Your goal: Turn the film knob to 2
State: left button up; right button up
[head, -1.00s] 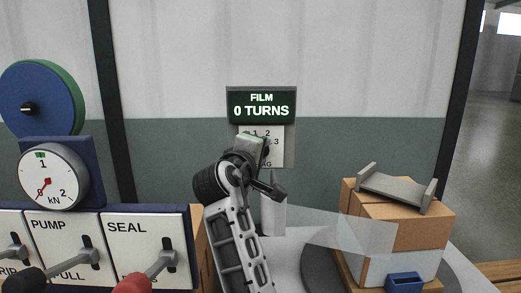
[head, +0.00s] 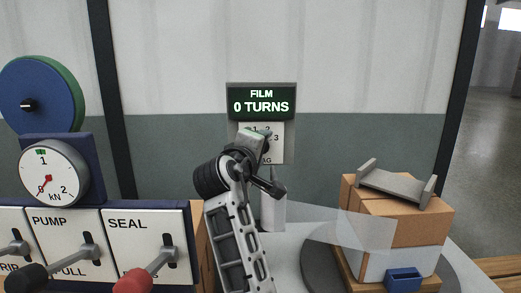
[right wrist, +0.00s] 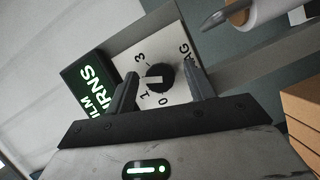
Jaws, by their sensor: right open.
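The film panel's display (head: 261,102) reads FILM 0 TURNS. Below it is a white dial plate (head: 276,154), partly hidden by my right gripper (head: 262,140). In the right wrist view the black round film knob (right wrist: 164,76) sits on the plate, with 0, 1 and 3 legible around it. A pale mark crosses the knob; I cannot tell for sure which number it points to. My right gripper (right wrist: 161,74) is open, one finger on each side of the knob, with gaps visible. My left gripper is not in view.
A panel with PUMP and SEAL levers (head: 145,240) and a gauge (head: 50,172) stands at left. A white roll (head: 272,213) is below the dial. Brown boxes (head: 415,230) with a grey bracket (head: 397,184) stand on a round turntable at right.

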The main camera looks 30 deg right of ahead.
jog(key=b+v, duration=0.2)
jog(key=v, duration=1)
